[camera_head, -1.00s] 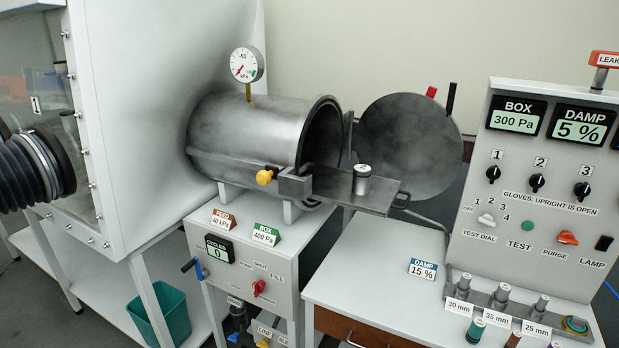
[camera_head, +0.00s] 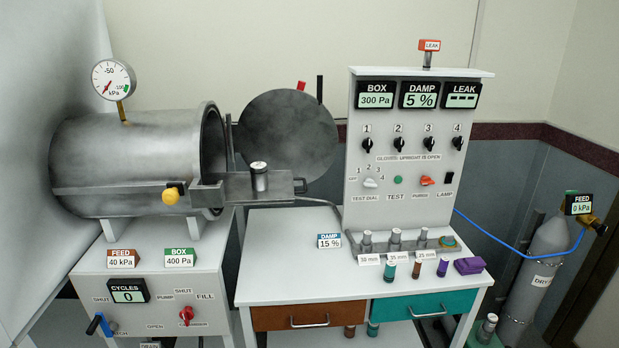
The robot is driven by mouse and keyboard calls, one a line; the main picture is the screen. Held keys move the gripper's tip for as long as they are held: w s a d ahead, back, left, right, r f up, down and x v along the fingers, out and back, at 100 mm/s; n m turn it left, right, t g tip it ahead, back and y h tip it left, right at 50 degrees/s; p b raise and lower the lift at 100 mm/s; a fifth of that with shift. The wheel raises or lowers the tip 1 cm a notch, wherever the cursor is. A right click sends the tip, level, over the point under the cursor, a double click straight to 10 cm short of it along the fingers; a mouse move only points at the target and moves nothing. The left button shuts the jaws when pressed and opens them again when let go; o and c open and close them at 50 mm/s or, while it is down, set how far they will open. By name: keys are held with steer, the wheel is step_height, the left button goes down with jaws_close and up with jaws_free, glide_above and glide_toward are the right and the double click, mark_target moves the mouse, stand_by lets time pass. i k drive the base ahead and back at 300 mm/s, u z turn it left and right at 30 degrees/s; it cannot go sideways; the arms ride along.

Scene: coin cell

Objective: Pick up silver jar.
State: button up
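The chamber's round door (camera_head: 288,135) is swung open behind the tray. My gripper is not in view, so its state and its place relative to the jar do not show.
A white bench (camera_head: 290,240) stands right of the chamber, bearing a control panel (camera_head: 408,150), a rack of metal plugs and several small coloured cylinders. A yellow knob (camera_head: 171,195) juts from the chamber's front. A grey gas cylinder (camera_head: 538,270) stands at the far right.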

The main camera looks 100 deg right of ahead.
mark_target(258, 170)
steer(key=z, duration=2.1)
